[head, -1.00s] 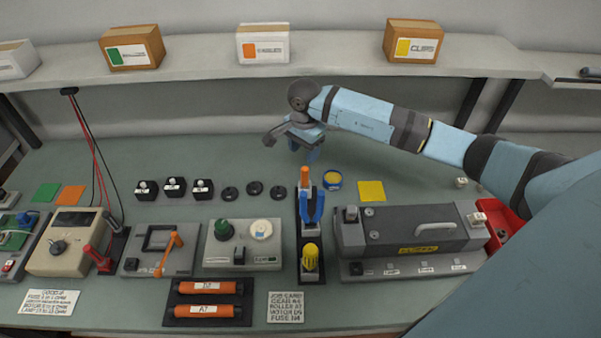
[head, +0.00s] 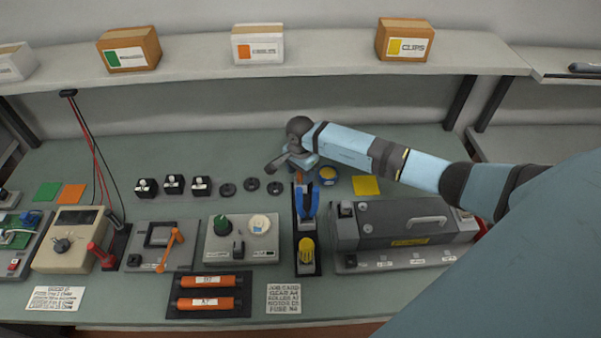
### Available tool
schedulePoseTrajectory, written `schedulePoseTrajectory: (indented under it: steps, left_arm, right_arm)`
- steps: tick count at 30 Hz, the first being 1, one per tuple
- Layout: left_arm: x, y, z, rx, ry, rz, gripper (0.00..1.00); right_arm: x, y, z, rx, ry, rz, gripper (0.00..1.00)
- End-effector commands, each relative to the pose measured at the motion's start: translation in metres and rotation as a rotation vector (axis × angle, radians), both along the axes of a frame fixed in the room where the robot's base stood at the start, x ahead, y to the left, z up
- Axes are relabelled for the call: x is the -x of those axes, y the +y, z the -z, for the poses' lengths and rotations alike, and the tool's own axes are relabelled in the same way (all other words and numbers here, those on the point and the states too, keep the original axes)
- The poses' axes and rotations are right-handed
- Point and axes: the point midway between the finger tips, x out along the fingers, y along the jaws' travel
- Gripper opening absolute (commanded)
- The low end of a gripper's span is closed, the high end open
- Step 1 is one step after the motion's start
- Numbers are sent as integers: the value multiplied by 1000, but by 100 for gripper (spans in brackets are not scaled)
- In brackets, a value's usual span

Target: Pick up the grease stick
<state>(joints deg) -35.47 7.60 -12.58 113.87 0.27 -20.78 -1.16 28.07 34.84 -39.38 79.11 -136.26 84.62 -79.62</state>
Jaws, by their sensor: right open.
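A small orange-topped stick (head: 299,177), which looks like the grease stick, stands at the back end of a narrow black tool rack (head: 317,262). Most of it is hidden behind the blue-handled pliers and under my right gripper. My right gripper (head: 300,170) is open and points down right at the stick's top. I cannot tell whether its fingers are around the stick or just behind it. My left gripper is not in view.
Blue-handled pliers (head: 306,204) and a yellow-handled tool (head: 307,247) stand in the same rack. A grey machine (head: 385,222) is close on the right, a panel with a green knob (head: 222,225) on the left. A blue-yellow tin (head: 328,176) sits beside the gripper.

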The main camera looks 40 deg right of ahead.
Motion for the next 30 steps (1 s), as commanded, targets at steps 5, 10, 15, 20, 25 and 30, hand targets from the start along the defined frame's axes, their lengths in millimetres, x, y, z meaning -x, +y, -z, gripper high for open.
schedulePoseTrajectory:
  steps: [5, 10, 15, 20, 25, 30]
  left_arm:
    - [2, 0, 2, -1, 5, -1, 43]
    - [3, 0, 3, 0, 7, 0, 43]
    - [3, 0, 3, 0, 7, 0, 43]
    - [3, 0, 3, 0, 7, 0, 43]
    - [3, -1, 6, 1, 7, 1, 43]
    - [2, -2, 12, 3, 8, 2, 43]
  right_arm:
    - [0, 0, 0, 0, 0, 0, 36]
    - [0, 0, 0, 0, 0, 0, 0]
    - [0, 0, -1, 0, 0, 1, 0]
    - [-1, 0, -3, 0, -1, 1, 0]
    - [-2, -1, -17, 2, -5, 1, 0]
    - [-2, -1, -45, 2, -5, -1, 0]
